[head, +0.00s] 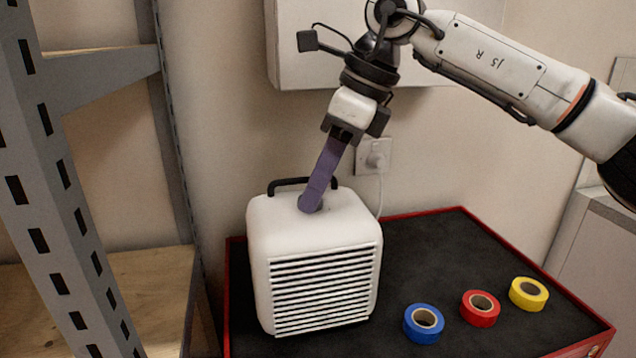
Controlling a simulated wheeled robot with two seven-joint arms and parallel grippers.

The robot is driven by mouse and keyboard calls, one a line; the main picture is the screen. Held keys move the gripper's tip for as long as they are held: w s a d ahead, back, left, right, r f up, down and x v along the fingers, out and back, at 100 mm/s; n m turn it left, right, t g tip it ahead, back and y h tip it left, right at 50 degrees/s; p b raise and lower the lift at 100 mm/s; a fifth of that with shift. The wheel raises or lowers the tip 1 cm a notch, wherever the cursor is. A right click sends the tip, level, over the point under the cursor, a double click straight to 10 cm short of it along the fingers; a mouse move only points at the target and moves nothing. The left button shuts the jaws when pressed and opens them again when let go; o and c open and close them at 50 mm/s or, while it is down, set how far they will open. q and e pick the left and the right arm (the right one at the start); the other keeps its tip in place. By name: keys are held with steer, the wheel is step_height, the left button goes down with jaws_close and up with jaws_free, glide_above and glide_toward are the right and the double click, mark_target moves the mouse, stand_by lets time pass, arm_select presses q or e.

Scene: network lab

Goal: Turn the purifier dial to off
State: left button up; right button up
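The white purifier (262,262) stands upright on a black-topped surface, with a slatted grille on its front and a dark handle (287,183) on top. My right gripper (311,205) reaches down from above, its purple fingers meeting the top of the purifier near the handle. The dial is hidden at the fingertips, so its setting does not show. The fingers look close together, but whether they are closed on the dial cannot be made out. My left gripper is out of view.
The red-edged black top (440,255) carries a blue tape roll (424,337), a red one (480,322) and a yellow one (542,294). A grey metal shelf frame (50,180) stands at left. A wall plug (376,158) and white cabinet (300,60) are behind.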

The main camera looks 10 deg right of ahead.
steer(key=n+p, duration=0.1)
steer(key=p, duration=0.1)
steer(key=n+g+p, duration=0.1)
steer(key=p, duration=0.1)
steer(key=n+p, duration=0.2)
steer(key=shift+w+r+g+y, duration=0.2)
steer(key=shift+r+g+y, duration=0.1)
steer(key=shift+f+n, duration=0.2)
steer(key=shift+n, duration=0.2)
steer(key=o, duration=1)
steer(key=shift+d+f, duration=0.1)
steer(key=shift+o, duration=0.2)
steer(key=v, duration=1)
steer(key=shift+r, duration=0.2)
